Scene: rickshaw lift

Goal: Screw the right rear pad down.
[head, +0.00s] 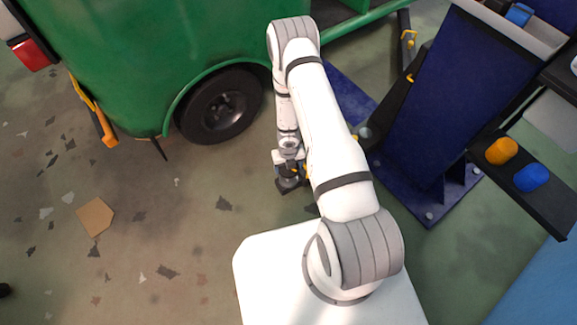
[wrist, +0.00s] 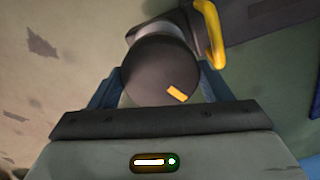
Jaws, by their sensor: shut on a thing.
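The pad (wrist: 155,72) is a dark round disc with an orange mark near its edge in the wrist view. My gripper (wrist: 160,88) is shut on it, with a blue finger on either side of the disc. Behind the pad is the dark end of a lift arm (wrist: 260,22) with a yellow handle (wrist: 212,35). In the head view my gripper (head: 288,184) is low over the floor, right of the vehicle's wheel. The pad is too small and covered there to make out clearly, and its screw thread is hidden.
The green vehicle (head: 135,60) with its black wheel (head: 220,105) stands at upper left. A blue lift column (head: 450,100) stands to the right, with a dark shelf (head: 535,195) holding an orange and a blue piece. A cardboard piece (head: 95,216) lies on open floor at left.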

